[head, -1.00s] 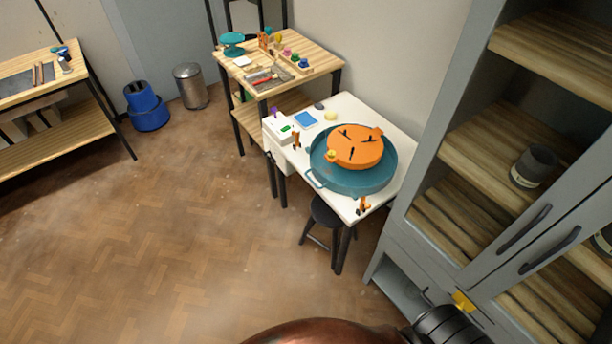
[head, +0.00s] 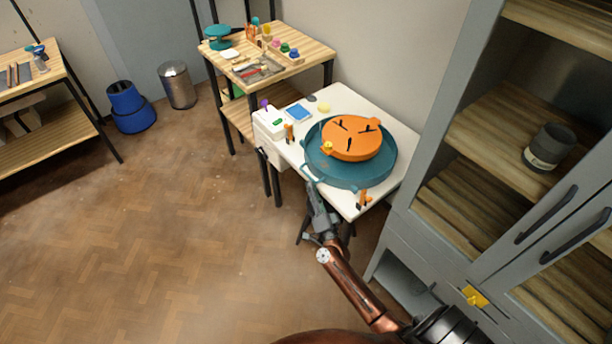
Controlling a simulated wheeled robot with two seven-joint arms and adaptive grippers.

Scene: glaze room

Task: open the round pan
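The round pan (head: 318,161) is a wide teal basin on the white wheel table. An orange disc (head: 352,139) with dark slots sits inside it. A thin teal handle (head: 309,176) sticks out at the pan's front left edge. My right gripper (head: 313,193) reaches up from the bottom right, its tips just below this handle in the picture. I cannot tell if they touch it, or whether the fingers are open or shut. My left gripper is not in view.
The white table (head: 388,114) bears a blue pad (head: 298,113) and orange clamps (head: 362,198). A grey cabinet (head: 408,233) stands close on the right. A wooden table with tools (head: 315,50) is behind.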

